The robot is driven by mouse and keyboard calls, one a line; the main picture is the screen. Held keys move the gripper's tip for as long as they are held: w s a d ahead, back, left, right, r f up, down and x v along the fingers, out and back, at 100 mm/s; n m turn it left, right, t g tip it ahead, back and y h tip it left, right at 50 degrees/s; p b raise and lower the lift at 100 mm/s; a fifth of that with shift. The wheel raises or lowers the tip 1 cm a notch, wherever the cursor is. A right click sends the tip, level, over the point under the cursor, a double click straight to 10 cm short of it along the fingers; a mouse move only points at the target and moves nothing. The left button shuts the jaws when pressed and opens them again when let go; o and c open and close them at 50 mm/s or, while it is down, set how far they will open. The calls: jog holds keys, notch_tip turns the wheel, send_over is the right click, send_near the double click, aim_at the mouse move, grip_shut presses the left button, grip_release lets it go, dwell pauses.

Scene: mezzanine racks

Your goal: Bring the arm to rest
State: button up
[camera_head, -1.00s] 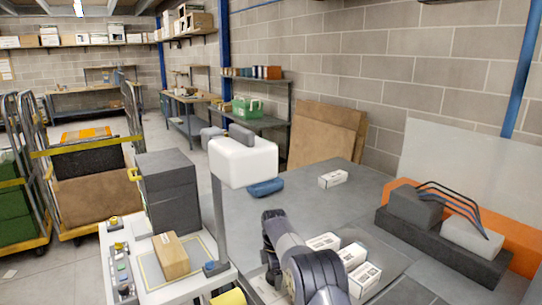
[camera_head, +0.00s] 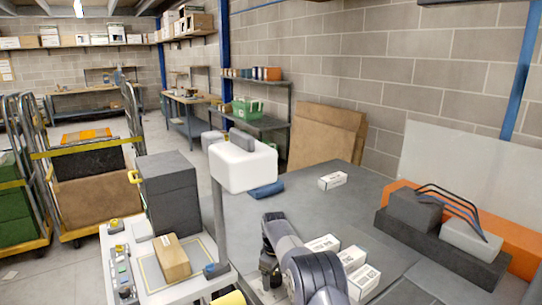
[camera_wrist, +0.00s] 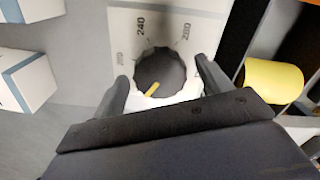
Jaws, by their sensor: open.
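My gripper (camera_wrist: 164,72) is open in the wrist view, with one dark finger on each side of a black ribbed knob (camera_wrist: 160,70). The knob has a yellow pointer aimed to the lower left, on a pale dial plate (camera_wrist: 128,24) marked 240 and 280. I cannot tell how far the fingers are above the knob; no firm grip shows. In the head view my arm (camera_head: 300,262) reaches over the grey table at the bottom middle, with the dark gripper end (camera_head: 268,264) pointing down. The knob is hidden there.
White boxes (camera_head: 352,258) stand just right of my arm. A yellow cylinder (camera_wrist: 272,80) lies right of the dial. A white-headed post (camera_head: 240,165) and a cardboard box (camera_head: 172,258) on a white bench are left. The rear table is mostly clear.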

jog(key=shift+m, duration=0.8)
notch_tip(320, 180, up, 11)
jog(key=b, duration=0.1)
jog(key=shift+f, duration=0.15)
